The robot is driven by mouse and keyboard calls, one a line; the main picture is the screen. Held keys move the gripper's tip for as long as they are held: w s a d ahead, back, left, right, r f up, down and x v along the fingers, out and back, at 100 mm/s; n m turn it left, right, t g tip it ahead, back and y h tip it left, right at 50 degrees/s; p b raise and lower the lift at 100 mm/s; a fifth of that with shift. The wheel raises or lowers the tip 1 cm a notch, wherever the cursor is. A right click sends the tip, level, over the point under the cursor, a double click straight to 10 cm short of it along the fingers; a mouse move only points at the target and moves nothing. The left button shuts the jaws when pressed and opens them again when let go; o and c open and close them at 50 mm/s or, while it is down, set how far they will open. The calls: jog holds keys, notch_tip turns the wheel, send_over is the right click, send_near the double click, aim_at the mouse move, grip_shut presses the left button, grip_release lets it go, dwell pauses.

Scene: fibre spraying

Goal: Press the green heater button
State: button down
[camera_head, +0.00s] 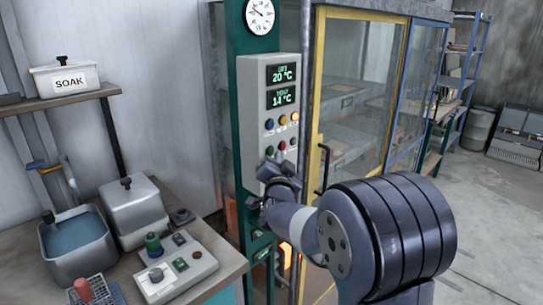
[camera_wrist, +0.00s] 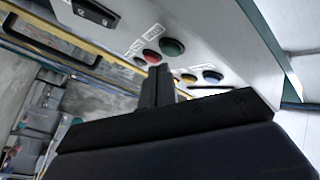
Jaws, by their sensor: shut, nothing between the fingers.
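The green button (camera_head: 269,150) is on the lower row of the grey control panel (camera_head: 254,98), left of a red button (camera_head: 281,146). In the wrist view the green button (camera_wrist: 172,47) shows just beyond my fingertips, with the red button (camera_wrist: 151,56) beside it. My gripper (camera_head: 276,160) is shut and empty, just below this row in the head view. In the wrist view my gripper (camera_wrist: 160,70) points up at the panel, near the green and red buttons. I cannot tell whether the fingertips touch the panel.
Blue (camera_head: 268,124) and yellow (camera_head: 282,120) buttons sit above, under two temperature displays (camera_head: 283,85). A yellow-framed glass door (camera_head: 350,95) is to the right. A bench at left holds a small control box (camera_head: 172,272) and a water basin (camera_head: 75,235). Open floor lies at right.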

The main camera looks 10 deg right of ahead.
dwell(0.3)
jog(key=s+d+b, duration=0.1)
jog(key=s, duration=0.1)
jog(key=s+d+b, duration=0.2)
dwell(0.4)
dwell(0.5)
jog(key=p, duration=0.2)
jog(key=w+a+p, duration=0.1)
jog(key=p, duration=0.1)
jog(key=shift+w+r, duration=0.2)
jog(key=shift+w, duration=0.1)
jog(key=shift+a+p, duration=0.1)
jog(key=shift+p, duration=0.75)
